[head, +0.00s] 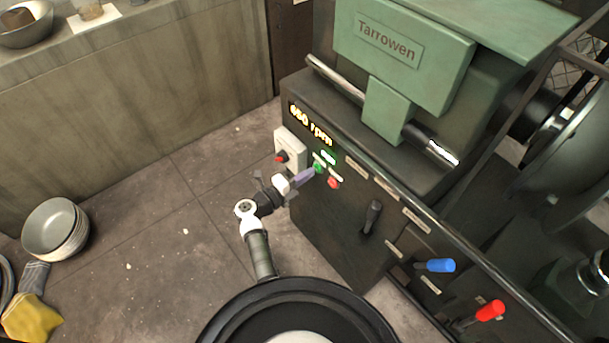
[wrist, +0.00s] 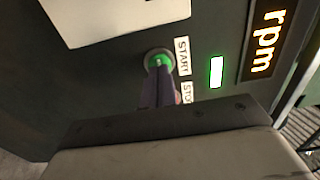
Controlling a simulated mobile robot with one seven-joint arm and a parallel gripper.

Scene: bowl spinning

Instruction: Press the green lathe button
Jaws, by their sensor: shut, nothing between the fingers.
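The green lathe button (head: 318,167) is on the dark front panel of the lathe (head: 400,130), left of a red button (head: 334,182). In the wrist view the green button (wrist: 158,59) sits beside a START label (wrist: 183,56). My gripper (head: 314,171) is shut, with its purple fingertips at the green button. In the wrist view the fingertips (wrist: 158,68) overlap the button's lower part. They look to be touching it, but I cannot tell how far it is pressed. The second button is mostly hidden there behind the fingers.
A lit display (head: 311,124) reads 650 rpm, and a green indicator (head: 329,157) is lit below it. A pale box with a red button (head: 290,150) juts out left of my fingers. A black lever (head: 372,216), blue handle (head: 441,265) and red handle (head: 490,311) are to the right.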

